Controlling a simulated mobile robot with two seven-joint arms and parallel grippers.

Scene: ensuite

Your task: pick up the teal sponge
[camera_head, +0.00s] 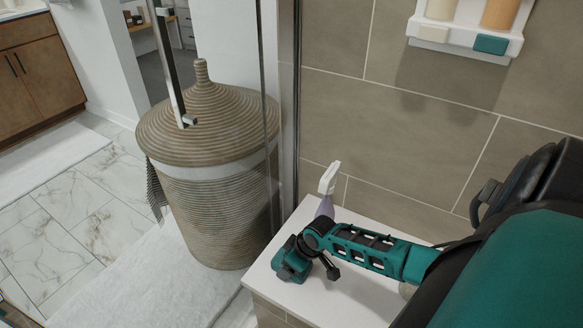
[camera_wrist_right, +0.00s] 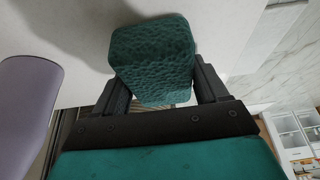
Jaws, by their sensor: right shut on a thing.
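In the right wrist view, a teal sponge (camera_wrist_right: 152,52) with a rough, pitted face sits between the two dark fingers of my right gripper (camera_wrist_right: 155,88). The fingers are shut on its sides, and it sticks out beyond their tips. In the head view my right arm reaches in from the right over a white ledge (camera_head: 350,300). The sponge cannot be told apart from the teal wrist parts there. My left gripper is not in view.
A lavender spray bottle (camera_head: 328,190) stands on the ledge close behind my right arm; it also shows in the wrist view (camera_wrist_right: 25,110). A white wall shelf (camera_head: 462,40) holds bottles and a teal block (camera_head: 490,44). A lidded wicker basket (camera_head: 215,150) stands left, behind glass.

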